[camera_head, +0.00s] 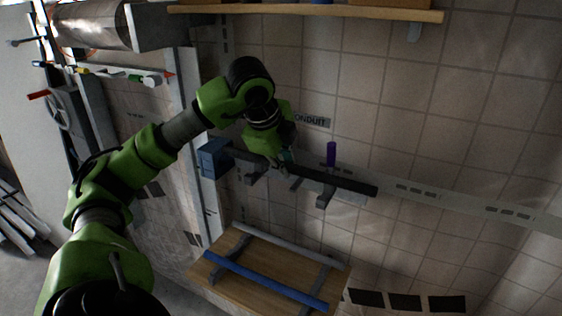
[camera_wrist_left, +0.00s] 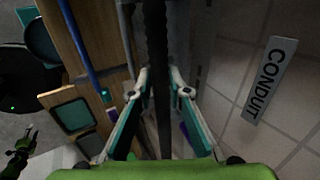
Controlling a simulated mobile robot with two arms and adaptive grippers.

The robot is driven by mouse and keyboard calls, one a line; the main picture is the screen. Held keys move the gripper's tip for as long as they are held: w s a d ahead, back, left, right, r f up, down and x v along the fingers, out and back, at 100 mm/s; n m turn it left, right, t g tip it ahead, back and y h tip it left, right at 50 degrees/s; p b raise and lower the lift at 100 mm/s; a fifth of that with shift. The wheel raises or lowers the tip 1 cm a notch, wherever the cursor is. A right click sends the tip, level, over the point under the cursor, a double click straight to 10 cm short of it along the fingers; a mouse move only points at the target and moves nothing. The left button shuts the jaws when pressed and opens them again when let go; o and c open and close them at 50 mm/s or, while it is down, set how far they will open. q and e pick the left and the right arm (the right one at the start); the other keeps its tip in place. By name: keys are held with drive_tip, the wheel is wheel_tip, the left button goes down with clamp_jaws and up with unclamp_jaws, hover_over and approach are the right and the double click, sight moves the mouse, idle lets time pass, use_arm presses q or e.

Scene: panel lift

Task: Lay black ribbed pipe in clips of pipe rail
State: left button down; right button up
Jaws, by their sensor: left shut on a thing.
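The black ribbed pipe (camera_head: 345,183) lies lengthwise in front of the tiled wall in the head view. It also runs top to bottom in the left wrist view (camera_wrist_left: 157,50). My left gripper (camera_head: 284,163) is shut on the pipe, with its fingers (camera_wrist_left: 161,82) on either side of it. Grey clip arms of the pipe rail, such as the right one (camera_head: 325,198), show just under the pipe. I cannot tell whether the pipe sits in them. A small green and black arm part, perhaps my right arm with its gripper, shows at the lower left of the wrist view.
A blue block (camera_head: 212,158) is near the pipe's left end. A purple upright piece (camera_head: 331,153) stands behind the pipe. A CONDUIT label (camera_head: 312,121) is on the wall above. Below, a wooden board (camera_head: 256,284) bears a blue pipe (camera_head: 266,279). A shelf (camera_head: 300,11) is overhead.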

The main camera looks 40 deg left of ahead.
use_arm(q)
drive_tip(key=shift+w+a+f, duration=0.25)
drive_tip(key=shift+w+f, duration=0.4)
drive_tip(key=shift+w, duration=0.05)
drive_tip(key=shift+f+b, duration=1.7)
drive_tip(key=shift+b, duration=0.05)
drive_tip(key=c, duration=1.8)
unclamp_jaws()
drive_tip(key=shift+s, duration=0.1)
